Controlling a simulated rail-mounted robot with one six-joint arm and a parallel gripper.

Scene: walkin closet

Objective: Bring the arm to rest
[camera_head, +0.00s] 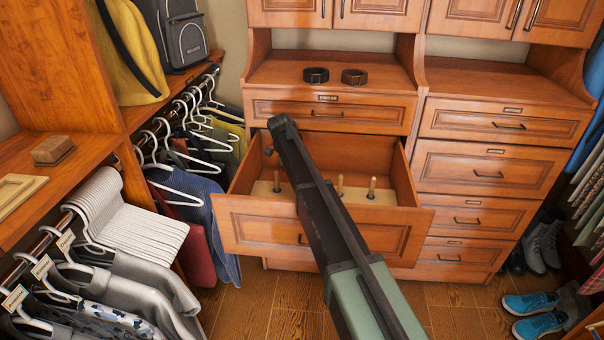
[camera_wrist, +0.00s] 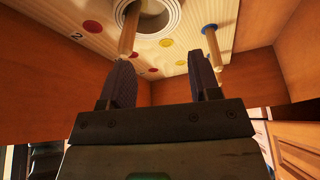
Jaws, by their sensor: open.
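My arm (camera_head: 325,210) reaches from the bottom of the head view up over the open drawer (camera_head: 250,220). My gripper's fingers are not visible in the head view. In the wrist view my gripper (camera_wrist: 165,60) is open, with its two dark fingers apart and nothing seen between them. Beyond the fingers is a pale ribbed board (camera_wrist: 90,35) with coloured dots and a number. A wooden peg (camera_wrist: 130,30) and a second peg (camera_wrist: 213,45) with a blue base stand on it. A pale ring-shaped thing (camera_wrist: 172,12) shows at the top edge.
Wooden drawer walls (camera_wrist: 255,75) surround the fingers. A black rolled belt (camera_head: 316,75) and a brown one (camera_head: 354,76) lie on the counter above. Hanging clothes (camera_head: 190,215) are left. Blue shoes (camera_head: 535,315) stand on the floor at right.

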